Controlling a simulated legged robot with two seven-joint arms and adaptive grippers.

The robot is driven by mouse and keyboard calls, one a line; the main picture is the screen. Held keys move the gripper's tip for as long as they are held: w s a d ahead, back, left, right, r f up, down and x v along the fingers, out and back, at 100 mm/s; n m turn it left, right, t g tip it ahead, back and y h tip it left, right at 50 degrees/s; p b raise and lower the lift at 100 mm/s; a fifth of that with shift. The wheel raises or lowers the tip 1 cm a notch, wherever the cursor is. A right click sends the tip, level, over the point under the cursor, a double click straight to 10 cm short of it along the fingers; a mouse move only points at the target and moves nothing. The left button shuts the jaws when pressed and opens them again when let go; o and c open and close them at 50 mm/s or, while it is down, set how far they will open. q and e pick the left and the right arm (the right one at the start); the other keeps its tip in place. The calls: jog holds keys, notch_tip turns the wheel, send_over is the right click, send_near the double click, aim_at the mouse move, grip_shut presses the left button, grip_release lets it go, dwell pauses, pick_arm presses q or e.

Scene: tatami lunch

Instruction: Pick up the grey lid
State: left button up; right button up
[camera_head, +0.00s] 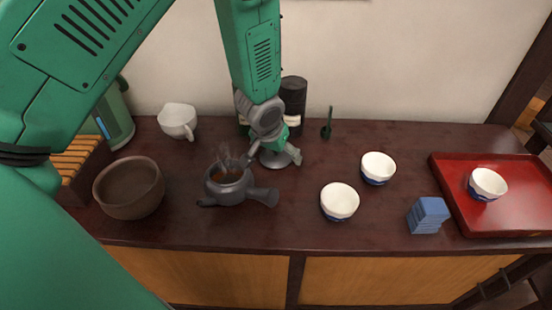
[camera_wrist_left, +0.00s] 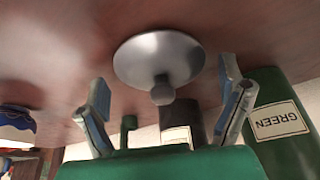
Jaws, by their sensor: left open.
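The grey lid (camera_head: 272,161) lies on the dark wooden counter, partly hidden under my left gripper in the head view. In the left wrist view the lid (camera_wrist_left: 145,57) is a round grey disc with a small knob (camera_wrist_left: 162,90) on it. My left gripper (camera_head: 270,158) is open and empty above the lid. In the left wrist view its two fingers stand apart, one on each side of the knob, and no contact shows. The dark grey teapot (camera_head: 228,188) stands uncovered just left of the lid, with brown liquid inside and steam rising. My right gripper is not in view.
A brown bowl (camera_head: 128,200) and white pitcher (camera_head: 177,121) are left. Right are two white cups (camera_head: 339,201), a blue block (camera_head: 428,215) and a red tray (camera_head: 510,215).

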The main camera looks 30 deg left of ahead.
pick_arm(q)
jog(key=shift+d+r, duration=0.2)
jog(key=shift+d, duration=0.1)
jog(key=c, duration=0.3)
jog(key=shift+a+f, duration=0.1)
jog(key=shift+a, duration=0.05)
jog(key=c, duration=0.7)
jog(key=shift+s+a, duration=0.1)
jog(key=shift+a, duration=0.2)
jog(key=shift+c, duration=0.9)
